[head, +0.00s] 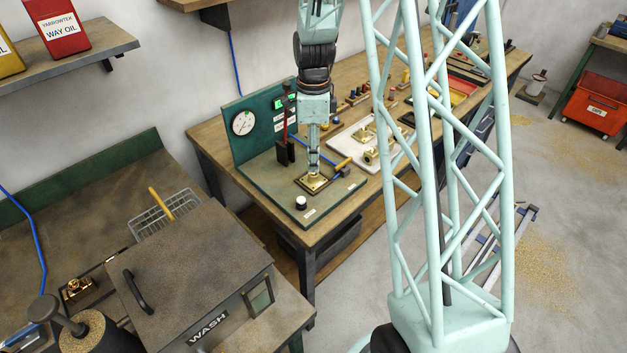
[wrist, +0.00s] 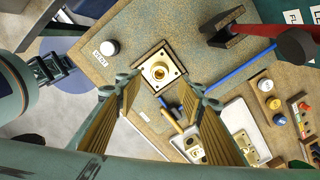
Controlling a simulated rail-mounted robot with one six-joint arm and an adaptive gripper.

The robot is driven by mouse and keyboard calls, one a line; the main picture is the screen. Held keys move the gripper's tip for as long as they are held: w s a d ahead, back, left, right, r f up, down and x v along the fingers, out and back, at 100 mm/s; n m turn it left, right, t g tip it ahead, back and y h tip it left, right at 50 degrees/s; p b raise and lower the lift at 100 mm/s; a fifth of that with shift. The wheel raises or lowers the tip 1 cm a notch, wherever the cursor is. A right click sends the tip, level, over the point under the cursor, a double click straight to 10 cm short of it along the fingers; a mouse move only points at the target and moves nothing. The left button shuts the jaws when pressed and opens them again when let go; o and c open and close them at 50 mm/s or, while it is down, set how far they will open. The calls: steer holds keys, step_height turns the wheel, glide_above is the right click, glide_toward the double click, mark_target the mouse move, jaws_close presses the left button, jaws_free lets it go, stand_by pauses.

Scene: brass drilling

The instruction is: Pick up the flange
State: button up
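A square brass flange (head: 314,183) with a round raised hub sits in a dark square seat on the green gauge board (head: 268,190). In the wrist view the flange (wrist: 160,70) shows from above, just beyond the fingertips, with its hub facing up. My gripper (head: 314,166) points down over this flange. In the wrist view my gripper (wrist: 158,92) is open, its two ribbed fingers spread apart with nothing between them. I cannot tell whether the fingertips touch the flange. More brass flanges (head: 370,156) lie on a white tray to the right.
A gauge panel with a dial (head: 243,123) and a dark red-topped stand (head: 286,145) rise behind and left of the gripper. A white knob (head: 300,203) sits in front. A yellow-handled tool (head: 342,163) lies close by on the right. A wash cabinet (head: 195,265) stands front left.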

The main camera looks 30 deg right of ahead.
mark_target(314, 177)
steer(key=shift+f, duration=0.7)
steer(key=shift+f, duration=2.6)
jaws_close()
